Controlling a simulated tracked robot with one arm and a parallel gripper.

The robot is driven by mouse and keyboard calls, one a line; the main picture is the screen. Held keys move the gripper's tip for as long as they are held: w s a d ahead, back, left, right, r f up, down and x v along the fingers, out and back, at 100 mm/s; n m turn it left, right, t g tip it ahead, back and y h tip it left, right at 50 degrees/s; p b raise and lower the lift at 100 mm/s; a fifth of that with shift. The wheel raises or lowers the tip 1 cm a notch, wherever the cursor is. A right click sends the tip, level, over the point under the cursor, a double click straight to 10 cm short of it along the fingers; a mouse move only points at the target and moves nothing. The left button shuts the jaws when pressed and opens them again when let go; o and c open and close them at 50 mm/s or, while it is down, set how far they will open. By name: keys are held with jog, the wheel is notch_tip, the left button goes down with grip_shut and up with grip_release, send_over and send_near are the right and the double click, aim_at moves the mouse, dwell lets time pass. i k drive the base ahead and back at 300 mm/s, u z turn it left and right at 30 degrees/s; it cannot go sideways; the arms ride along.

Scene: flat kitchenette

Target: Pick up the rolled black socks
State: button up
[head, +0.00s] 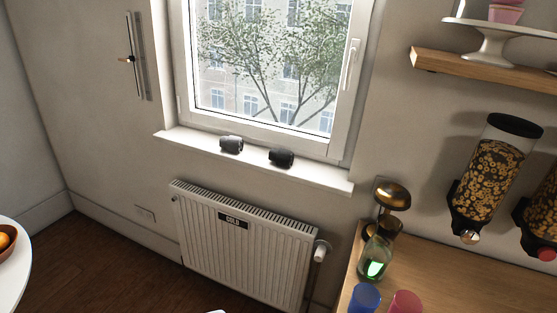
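The rolled black socks (281,158) lie on the white window sill (320,176), right of its middle. A second rolled bundle, dark grey (231,144), lies to their left on the same sill, with a gap between the two. My gripper is not in view, and nothing is seen touching either bundle.
A white radiator (245,245) marked "COLD" hangs below the sill. At right, a wooden counter (450,265) holds a green-lit glass lamp (376,258), a blue cup (364,298) and a pink cup (405,303). Cereal dispensers hang above. A round white table (14,270) is at lower left.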

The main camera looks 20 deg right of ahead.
aim_at(283, 158)
jog(key=u, duration=0.35)
jog(key=i, duration=2.5)
jog(key=z, duration=0.65)
